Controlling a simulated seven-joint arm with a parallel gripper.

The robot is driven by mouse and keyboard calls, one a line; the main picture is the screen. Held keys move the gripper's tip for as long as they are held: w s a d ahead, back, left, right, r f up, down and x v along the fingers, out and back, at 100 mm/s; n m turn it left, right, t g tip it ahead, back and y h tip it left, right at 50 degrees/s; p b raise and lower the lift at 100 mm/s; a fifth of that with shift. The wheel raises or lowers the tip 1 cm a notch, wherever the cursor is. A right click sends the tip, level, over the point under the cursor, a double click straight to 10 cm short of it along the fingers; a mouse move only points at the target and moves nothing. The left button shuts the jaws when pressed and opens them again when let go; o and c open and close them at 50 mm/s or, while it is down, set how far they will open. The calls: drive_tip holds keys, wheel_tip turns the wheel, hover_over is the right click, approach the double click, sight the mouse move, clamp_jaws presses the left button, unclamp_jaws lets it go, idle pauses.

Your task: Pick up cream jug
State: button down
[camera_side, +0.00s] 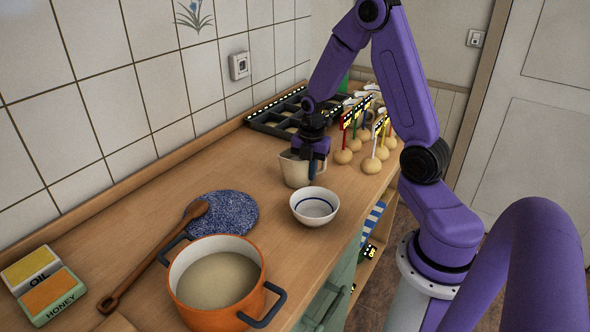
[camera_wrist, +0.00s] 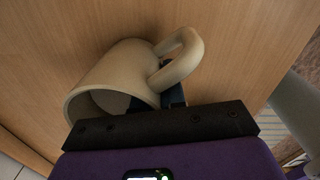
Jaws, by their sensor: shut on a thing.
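The cream jug (camera_side: 292,170), pale beige with a loop handle, is upright in the side view, at or very near the wooden counter behind the white bowl. I cannot tell whether its base touches the wood. My gripper (camera_side: 313,167) comes down at its right side. In the wrist view the jug's body (camera_wrist: 112,80) lies on the left with its open rim toward the lower left. My gripper's dark fingers (camera_wrist: 173,92) are shut on the jug at its handle side. The fingertips are partly hidden by the handle.
A white bowl (camera_side: 314,206) with a blue line stands close in front of the jug. Several round, flagged items (camera_side: 371,165) stand to the right, and a dark tray (camera_side: 280,117) lies behind. An orange pot (camera_side: 217,297), blue mat (camera_side: 222,213) and wooden spoon (camera_side: 150,259) are nearer the camera.

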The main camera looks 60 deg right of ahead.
drive_tip(key=shift+r, duration=0.2)
drive_tip(key=shift+w+r, duration=0.1)
drive_tip(key=shift+r, duration=0.1)
wheel_tip(320, 180, up, 2)
drive_tip(key=shift+r, duration=0.1)
drive_tip(key=s+a+r, duration=0.5)
drive_tip(key=s+r, duration=0.5)
drive_tip(key=s, duration=0.3)
drive_tip(key=shift+s+a, duration=0.1)
drive_tip(key=shift+a, duration=0.1)
